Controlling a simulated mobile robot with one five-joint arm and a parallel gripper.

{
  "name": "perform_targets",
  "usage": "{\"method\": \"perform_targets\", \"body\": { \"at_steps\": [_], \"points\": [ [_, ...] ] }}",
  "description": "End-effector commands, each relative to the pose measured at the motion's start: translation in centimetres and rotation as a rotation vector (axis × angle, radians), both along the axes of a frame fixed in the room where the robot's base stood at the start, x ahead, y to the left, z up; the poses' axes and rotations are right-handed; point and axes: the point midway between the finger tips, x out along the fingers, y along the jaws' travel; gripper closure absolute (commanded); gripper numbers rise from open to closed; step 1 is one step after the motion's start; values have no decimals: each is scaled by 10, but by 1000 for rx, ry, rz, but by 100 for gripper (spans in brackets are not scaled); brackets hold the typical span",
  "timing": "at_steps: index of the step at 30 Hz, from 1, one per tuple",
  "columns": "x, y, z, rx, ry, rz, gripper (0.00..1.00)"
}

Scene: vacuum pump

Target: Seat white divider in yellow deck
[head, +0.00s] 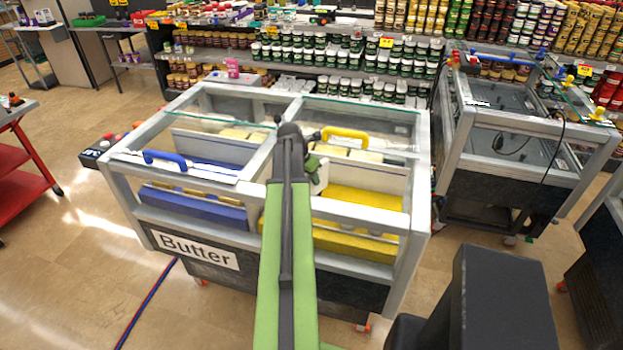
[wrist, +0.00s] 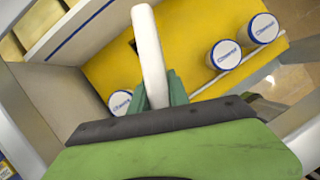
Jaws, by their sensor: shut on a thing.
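The yellow deck (head: 368,196) lies inside the right compartment of the case marked "Butter". It fills much of the wrist view (wrist: 108,62), with a dark slot near the held piece. My gripper (head: 315,166) reaches into that compartment. In the wrist view my gripper (wrist: 158,92) is shut on a narrow white piece with a rounded end, which I take as the white divider (wrist: 148,45). It stands out from the jaws over the yellow deck. I cannot tell whether its far end touches the deck. In the head view my arm hides most of it.
Several white-capped tubs (wrist: 224,55) lie on the yellow deck. A white panel with a blue line (wrist: 80,32) crosses behind. The case's grey frame (head: 418,200) and glass lid with yellow handle (head: 345,133) surround the opening. The blue deck (head: 195,208) lies left.

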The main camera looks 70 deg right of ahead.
Motion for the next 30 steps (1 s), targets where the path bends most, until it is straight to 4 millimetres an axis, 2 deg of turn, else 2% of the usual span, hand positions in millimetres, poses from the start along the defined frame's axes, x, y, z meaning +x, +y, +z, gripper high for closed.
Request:
{"method": "perform_targets", "body": {
  "at_steps": [1, 21, 25, 30],
  "points": [
    [0, 0, 29, 0, 0, 0, 100],
    [-1, 0, 187, 0, 1, -2, 100],
    [-1, 0, 207, 0, 1, -2, 100],
    [-1, 0, 214, 0, 1, -2, 100]
  ]
}}
